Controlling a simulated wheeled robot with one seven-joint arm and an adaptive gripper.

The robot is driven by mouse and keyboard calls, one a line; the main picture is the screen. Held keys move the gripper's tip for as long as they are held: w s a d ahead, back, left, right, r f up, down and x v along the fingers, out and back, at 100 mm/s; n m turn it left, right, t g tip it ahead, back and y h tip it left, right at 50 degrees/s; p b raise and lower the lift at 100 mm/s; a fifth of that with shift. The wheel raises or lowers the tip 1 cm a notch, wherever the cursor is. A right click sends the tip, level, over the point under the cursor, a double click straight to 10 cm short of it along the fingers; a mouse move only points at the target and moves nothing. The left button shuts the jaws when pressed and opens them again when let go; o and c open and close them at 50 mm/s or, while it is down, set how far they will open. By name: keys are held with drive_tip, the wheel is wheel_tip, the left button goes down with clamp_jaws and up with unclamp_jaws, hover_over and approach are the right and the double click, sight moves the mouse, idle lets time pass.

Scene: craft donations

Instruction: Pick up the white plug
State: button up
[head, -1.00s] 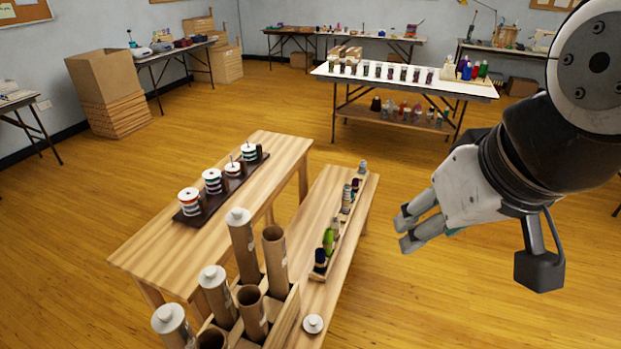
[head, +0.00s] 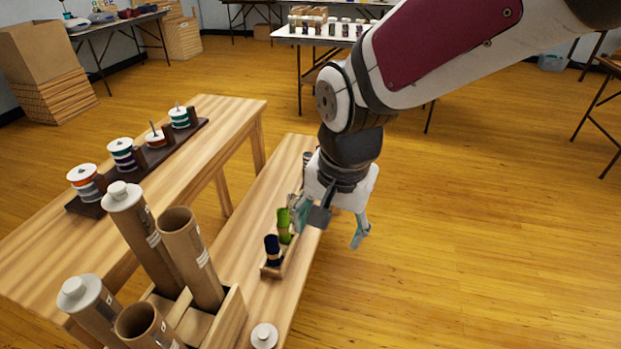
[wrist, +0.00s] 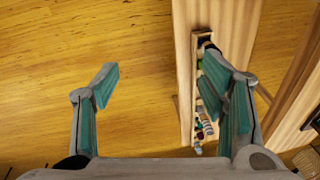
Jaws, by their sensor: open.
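A white plug (head: 264,336) lies on the near end of the narrow wooden bench (head: 252,225), at the bottom edge of the head view. It is round with a small raised knob. My gripper (head: 331,228) is above the bench's right side, beyond the plug and well apart from it. Its fingers are spread, with nothing between them. In the wrist view my gripper (wrist: 170,88) is open over floor and the bench edge. I cannot make out the loose plug there.
A wooden crate (head: 232,318) of cardboard tubes stands left of the plug; some tubes wear similar white caps (head: 122,193). A narrow rack (head: 273,271) of thread spools lies under and beside my gripper. A second bench (head: 225,108) holds ribbon reels. Floor to the right is clear.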

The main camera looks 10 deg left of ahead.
drive_tip(key=s+a+f+g+b, duration=0.1)
drive_tip(key=a+f+b, duration=0.65)
drive_tip(key=f, duration=0.85)
drive_tip(key=m+h+b, duration=0.1)
drive_tip(key=b, duration=0.4)
hover_over(263, 333)
drive_tip(key=f, duration=1.7)
drive_tip(key=shift+d, duration=0.3)
drive_tip(key=shift+a+f+b, duration=0.15)
drive_tip(key=shift+f+b, duration=0.75)
drive_tip(key=shift+f, duration=0.7)
drive_tip(key=shift+a+f+b, duration=0.15)
drive_tip(key=shift+f+b, duration=0.7)
drive_tip(key=shift+f, duration=0.7)
drive_tip(key=shift+r, duration=0.1)
drive_tip(key=c, duration=0.5)
